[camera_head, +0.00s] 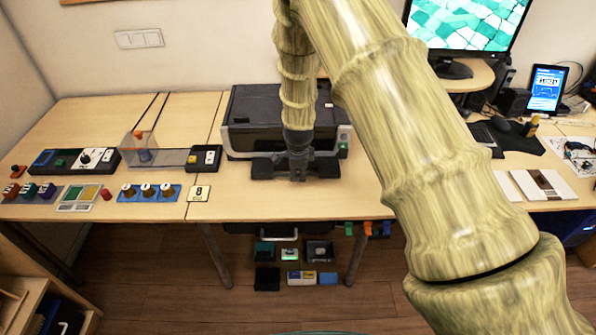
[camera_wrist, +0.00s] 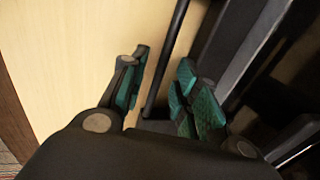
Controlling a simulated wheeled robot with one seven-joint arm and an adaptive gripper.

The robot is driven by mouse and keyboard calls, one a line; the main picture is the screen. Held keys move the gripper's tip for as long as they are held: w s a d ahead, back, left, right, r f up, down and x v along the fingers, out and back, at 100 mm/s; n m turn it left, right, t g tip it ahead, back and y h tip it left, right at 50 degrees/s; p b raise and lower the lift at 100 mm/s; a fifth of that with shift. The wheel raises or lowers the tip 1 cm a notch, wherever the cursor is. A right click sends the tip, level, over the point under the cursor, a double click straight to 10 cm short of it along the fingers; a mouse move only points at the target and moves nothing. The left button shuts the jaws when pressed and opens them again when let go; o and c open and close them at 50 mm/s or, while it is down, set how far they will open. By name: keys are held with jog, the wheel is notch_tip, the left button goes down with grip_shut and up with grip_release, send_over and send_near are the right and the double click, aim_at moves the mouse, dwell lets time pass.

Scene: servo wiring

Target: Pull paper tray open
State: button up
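The printer (camera_head: 258,106), a dark box, stands at the back of the wooden table. Its paper tray is at the low front, mostly hidden behind my arm and gripper in the head view. My gripper (camera_head: 296,168) is at the printer's front, low over the table. In the wrist view my gripper (camera_wrist: 166,90) is open, with green-padded fingers apart. A thin black bar (camera_wrist: 167,62), which looks like the tray handle, runs between the fingers. Gaps show on both sides of the bar. The tray looks shut, but its front is hard to see.
Left of the printer are control boxes (camera_head: 75,160), a clear box (camera_head: 143,149) and a blue strip with knobs (camera_head: 149,193). A card marked 8 (camera_head: 199,193) lies near the table's front edge. Bare tabletop lies in front of the printer. A monitor (camera_head: 466,25) stands at right.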

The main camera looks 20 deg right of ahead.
grip_shut()
jog(key=s+a, duration=0.1)
jog(key=s, duration=0.4)
jog(key=s+a, duration=0.2)
jog(key=s, duration=0.3)
jog(key=s+a+p, duration=0.1)
jog(key=s, duration=0.4)
jog(key=shift+a, duration=0.15)
grip_release()
jog(key=shift+r, duration=0.1)
jog(key=v, duration=1.1)
jog(key=shift+s+r, duration=0.15)
jog(key=shift+r, duration=0.25)
